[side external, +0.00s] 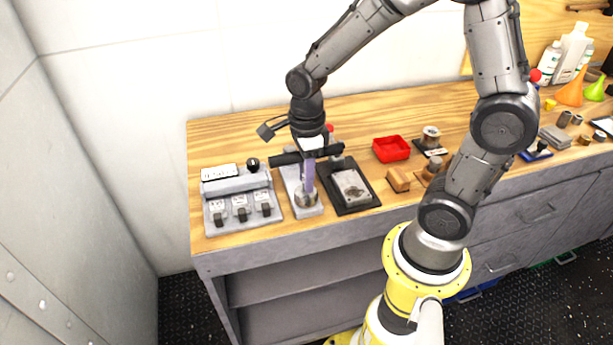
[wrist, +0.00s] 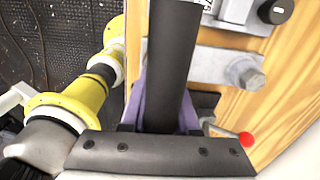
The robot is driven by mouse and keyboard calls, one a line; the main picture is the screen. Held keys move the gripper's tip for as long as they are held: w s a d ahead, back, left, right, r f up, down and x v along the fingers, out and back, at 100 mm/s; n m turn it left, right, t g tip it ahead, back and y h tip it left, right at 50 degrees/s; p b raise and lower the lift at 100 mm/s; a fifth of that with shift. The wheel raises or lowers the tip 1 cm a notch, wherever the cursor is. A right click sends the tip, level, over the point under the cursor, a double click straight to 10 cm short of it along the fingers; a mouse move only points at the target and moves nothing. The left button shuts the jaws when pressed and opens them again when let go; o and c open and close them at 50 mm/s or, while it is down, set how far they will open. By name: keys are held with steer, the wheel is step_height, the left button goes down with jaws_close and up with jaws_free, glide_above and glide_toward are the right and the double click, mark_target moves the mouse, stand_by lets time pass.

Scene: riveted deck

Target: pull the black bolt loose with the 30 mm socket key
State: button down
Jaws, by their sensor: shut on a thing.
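My gripper (side external: 309,172), with purple fingers (wrist: 188,112), is above a grey metal plate (side external: 313,211) on the bench. The fingers are shut on the thick black bar of the socket key (wrist: 172,65), one on each side. That bar lies level in the side view (side external: 284,159). Directly below the fingers, a silver cylinder (side external: 306,199) stands upright on the plate; it looks like the socket end. I cannot tell whether it touches the fingers. The black bolt is not visible; whether it is inside the socket is hidden. The wrist view shows a silver hex bolt (wrist: 246,75) on the plate.
A grey switch panel (side external: 214,216) with a black knob (side external: 253,164) stands close left. A black tray (side external: 366,206) with a grey block (side external: 351,188) is close right. The bench's front edge is near.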

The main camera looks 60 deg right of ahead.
steer(key=shift+r, duration=2.65)
